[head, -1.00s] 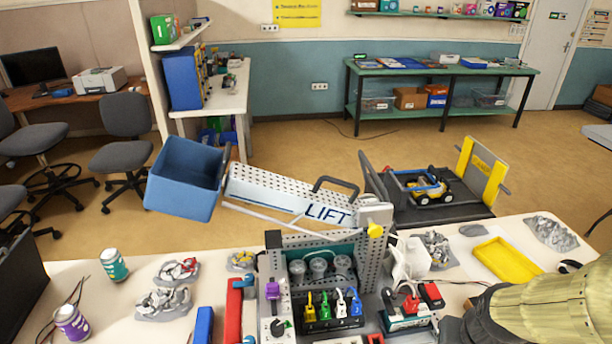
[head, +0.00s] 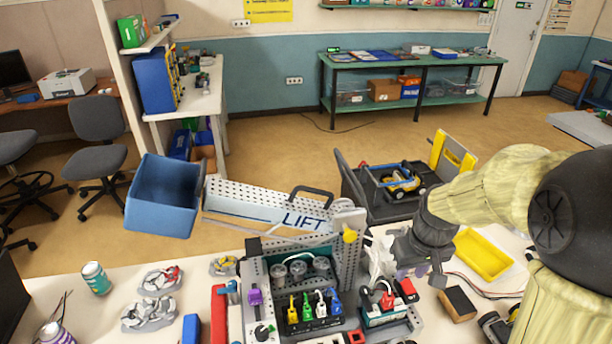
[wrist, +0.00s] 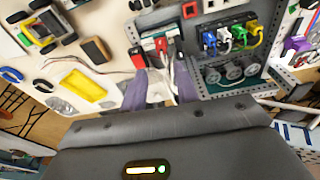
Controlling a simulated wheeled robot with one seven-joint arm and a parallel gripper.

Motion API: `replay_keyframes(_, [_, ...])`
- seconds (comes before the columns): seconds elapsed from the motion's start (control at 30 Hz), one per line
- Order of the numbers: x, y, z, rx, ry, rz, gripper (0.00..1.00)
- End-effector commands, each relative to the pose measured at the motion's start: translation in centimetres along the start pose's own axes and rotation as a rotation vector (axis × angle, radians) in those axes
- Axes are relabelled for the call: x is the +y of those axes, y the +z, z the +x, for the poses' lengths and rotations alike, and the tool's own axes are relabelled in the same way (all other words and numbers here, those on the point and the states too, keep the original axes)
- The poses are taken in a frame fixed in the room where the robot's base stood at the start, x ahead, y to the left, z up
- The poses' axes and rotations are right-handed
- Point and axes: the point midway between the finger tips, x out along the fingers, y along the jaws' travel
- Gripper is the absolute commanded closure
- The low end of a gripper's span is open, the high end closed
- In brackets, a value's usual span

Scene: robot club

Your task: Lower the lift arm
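The lift arm (head: 262,207) is a white perforated beam marked LIFT, with a black handle on top. It reaches left from its metal post and tilts slightly up toward a blue bucket (head: 163,197), which hangs above the floor beyond the table. My gripper (head: 411,274) is right of the panel. In the wrist view its pale lilac fingers (wrist: 167,84) stand apart, with white cables beyond them. It appears empty.
A small box with red plugs (head: 382,312) stands right of the panel, close to my gripper. A yellow tray (head: 483,254) lies farther right. A dark cart (head: 385,208) carrying a toy vehicle stands behind. Cans and part trays occupy the table's left side.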

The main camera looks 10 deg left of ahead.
Motion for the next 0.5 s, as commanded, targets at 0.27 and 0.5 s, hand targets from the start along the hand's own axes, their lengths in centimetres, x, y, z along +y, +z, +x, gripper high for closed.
replay_keyframes(0.27, [-1.3,-10.6,-5.6,-0.050,-0.087,-0.331,0.70])
replay_keyframes(0.5, [-3.9,-18.0,-9.2,-0.073,-0.184,-0.625,0.70])
